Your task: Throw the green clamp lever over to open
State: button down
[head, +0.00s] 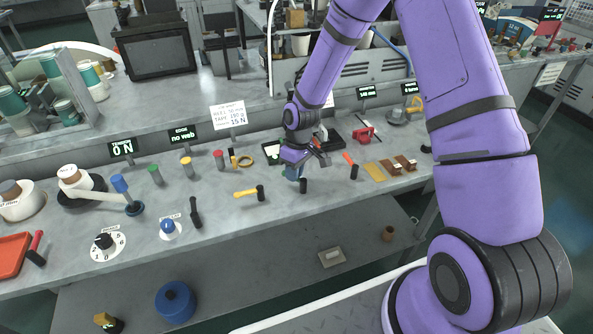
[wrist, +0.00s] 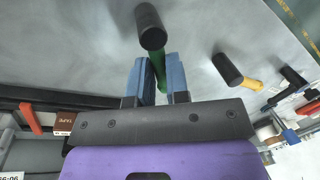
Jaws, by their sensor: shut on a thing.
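The green clamp lever (wrist: 158,66) shows between the two blue fingers of my gripper (wrist: 160,80) in the wrist view. The fingers are shut on its green shaft. Its black end (wrist: 151,26) sticks out beyond the fingertips. In the head view my gripper (head: 294,174) is low over the bench at the middle, and a black end (head: 303,186) stands just beside it. The green shaft is hidden there by my gripper, and the lever's pivot is not clear in either view.
A yellow lever (head: 245,193) with a black end lies to the left of my gripper. An orange lever (head: 348,158) with a black end is to the right. Brown blocks (head: 390,166) lie farther right. The bench front between the levers is clear.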

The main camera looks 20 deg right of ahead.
jog(key=n, duration=0.3)
jog(key=s+a+n+h, duration=0.1)
jog(key=n, duration=0.1)
jog(key=shift+n+g, duration=0.3)
jog(key=n, duration=0.1)
jog(key=s+n, duration=0.1)
jog(key=n, duration=0.2)
jog(key=shift+s+a+n+h, duration=0.2)
jog(key=shift+a+n+h, duration=0.1)
jog(key=shift+h, duration=0.1)
jog(key=c, duration=1.1)
grip_release()
notch_tip(320, 180, up, 11)
jog(key=w, duration=0.2)
jog(key=shift+f, duration=0.2)
